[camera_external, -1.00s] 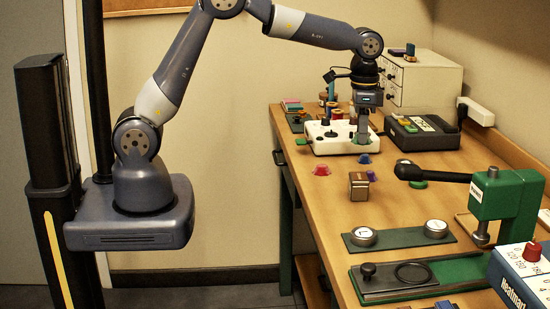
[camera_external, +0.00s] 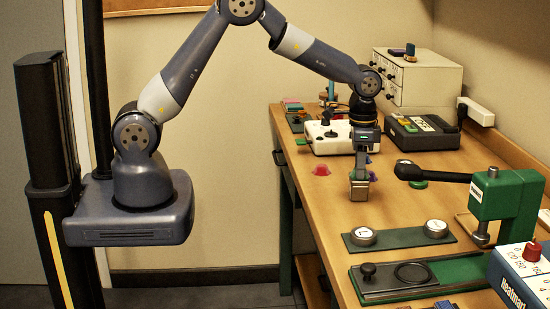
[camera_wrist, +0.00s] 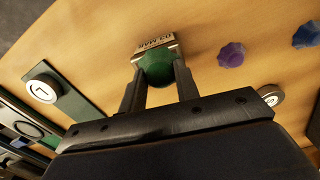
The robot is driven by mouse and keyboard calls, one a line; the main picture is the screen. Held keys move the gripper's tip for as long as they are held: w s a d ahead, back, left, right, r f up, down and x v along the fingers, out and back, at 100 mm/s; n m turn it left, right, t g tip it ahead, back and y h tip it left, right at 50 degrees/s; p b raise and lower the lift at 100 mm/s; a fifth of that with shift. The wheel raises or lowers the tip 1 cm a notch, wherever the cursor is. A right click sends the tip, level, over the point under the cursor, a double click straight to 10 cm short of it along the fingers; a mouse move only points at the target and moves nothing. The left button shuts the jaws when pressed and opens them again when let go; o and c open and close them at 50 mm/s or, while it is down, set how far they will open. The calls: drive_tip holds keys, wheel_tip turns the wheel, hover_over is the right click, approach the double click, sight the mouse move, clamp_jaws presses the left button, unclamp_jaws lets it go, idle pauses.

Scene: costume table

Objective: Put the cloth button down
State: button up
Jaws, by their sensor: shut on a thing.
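A round green cloth button (camera_wrist: 158,70) is between my fingertips in the wrist view. My gripper (camera_wrist: 157,80) is shut on it. The external view shows my gripper (camera_external: 361,165) pointing down over a small metallic box (camera_external: 359,190) on the table. The box, with dark lettering on its side, also shows just beyond the button in the wrist view (camera_wrist: 155,45). The button covers part of the box there; I cannot tell whether they touch. The button is hard to make out in the external view.
A purple button (camera_wrist: 232,54) and a blue one (camera_wrist: 307,35) lie beside the box. A green plate with two white-faced discs (camera_external: 400,239) and a green press (camera_external: 508,200) stand nearer. A white control unit (camera_external: 332,146) stands behind.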

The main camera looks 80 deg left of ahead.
drive_tip(key=o, duration=0.9)
drive_tip(key=shift+o, duration=0.2)
wheel_tip(320, 180, up, 12)
drive_tip(key=b, duration=0.1)
drive_tip(key=shift+r, duration=0.15)
drive_tip(key=shift+f+p, duration=0.4)
drive_tip(key=shift+f, duration=4.1)
